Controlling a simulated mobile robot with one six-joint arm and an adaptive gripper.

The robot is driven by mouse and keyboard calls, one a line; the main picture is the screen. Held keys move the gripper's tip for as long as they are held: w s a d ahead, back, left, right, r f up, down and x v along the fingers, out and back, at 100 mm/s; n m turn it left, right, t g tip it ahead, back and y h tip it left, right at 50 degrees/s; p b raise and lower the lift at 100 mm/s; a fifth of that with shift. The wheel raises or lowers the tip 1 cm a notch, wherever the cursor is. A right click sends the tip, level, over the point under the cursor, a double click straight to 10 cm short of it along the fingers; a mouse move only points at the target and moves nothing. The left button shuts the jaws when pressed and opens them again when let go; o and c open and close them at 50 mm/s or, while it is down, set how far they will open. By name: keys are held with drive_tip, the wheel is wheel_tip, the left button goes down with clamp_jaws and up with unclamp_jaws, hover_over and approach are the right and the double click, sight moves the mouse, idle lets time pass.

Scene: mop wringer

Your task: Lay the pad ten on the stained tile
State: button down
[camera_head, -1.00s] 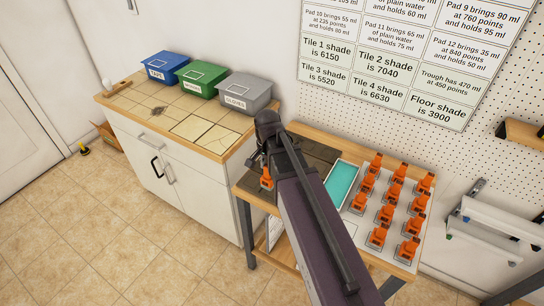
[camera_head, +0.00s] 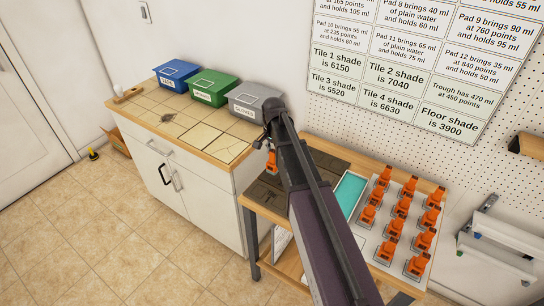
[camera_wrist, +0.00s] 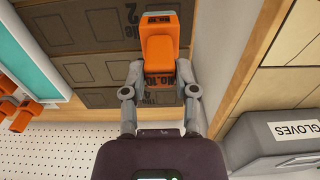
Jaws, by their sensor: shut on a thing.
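My gripper (camera_wrist: 160,92) is shut on the orange handle (camera_wrist: 160,50) of a pad, with a grey part at its far end. Dark tiles (camera_head: 328,164) lie on the bench left of the turquoise trough (camera_head: 349,192); one reads "Tile 2" in the wrist view (camera_wrist: 75,35). A tile on the pale counter carries a dark stain (camera_head: 168,118). My arm hides part of the bench.
Several orange-handled pads (camera_head: 405,208) stand in rows on a white board at right. Blue (camera_head: 177,75), green (camera_head: 214,88) and grey "GLOVES" (camera_head: 256,100) bins line the back of the counter. A tool (camera_head: 128,95) lies at its left end. Floor in front is clear.

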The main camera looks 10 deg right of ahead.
drive_tip(key=shift+w, duration=0.3)
drive_tip(key=shift+w+d+f+b, duration=0.1)
drive_tip(key=shift+w+f+b, duration=0.3)
drive_tip(key=shift+f+b, duration=1.45)
drive_tip(key=shift+f, duration=0.15)
drive_tip(key=shift+c, duration=2)
unclamp_jaws()
drive_tip(key=shift+r, duration=0.25)
wheel_tip(320, 180, up, 12)
drive_tip(key=p, duration=1.2)
